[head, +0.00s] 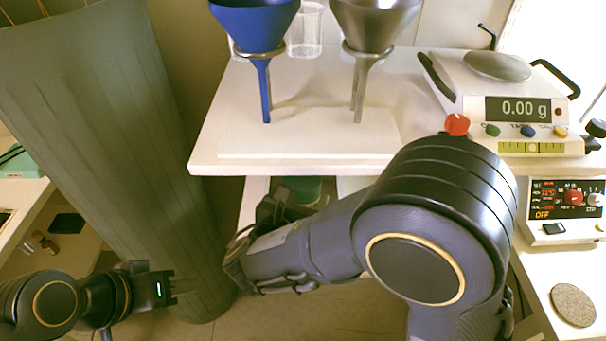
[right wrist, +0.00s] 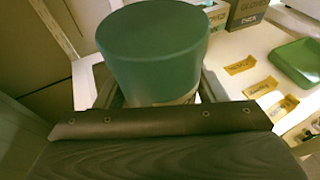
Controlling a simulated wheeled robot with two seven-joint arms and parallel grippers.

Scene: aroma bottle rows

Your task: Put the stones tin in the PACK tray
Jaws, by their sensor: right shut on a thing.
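In the head view, a green round shape (head: 305,186) shows just behind my right gripper (head: 268,212), below the white shelf. My left gripper (head: 174,287) is open and empty at the lower left. I cannot make out a PACK tray.
A white shelf (head: 300,158) carries a blue funnel (head: 253,22), a grey funnel (head: 375,22) and a scale (head: 500,95). A red-display device (head: 562,205) stands at right. The right wrist view shows a green dish (right wrist: 298,62), yellow labels (right wrist: 261,88) and boxes (right wrist: 246,12).

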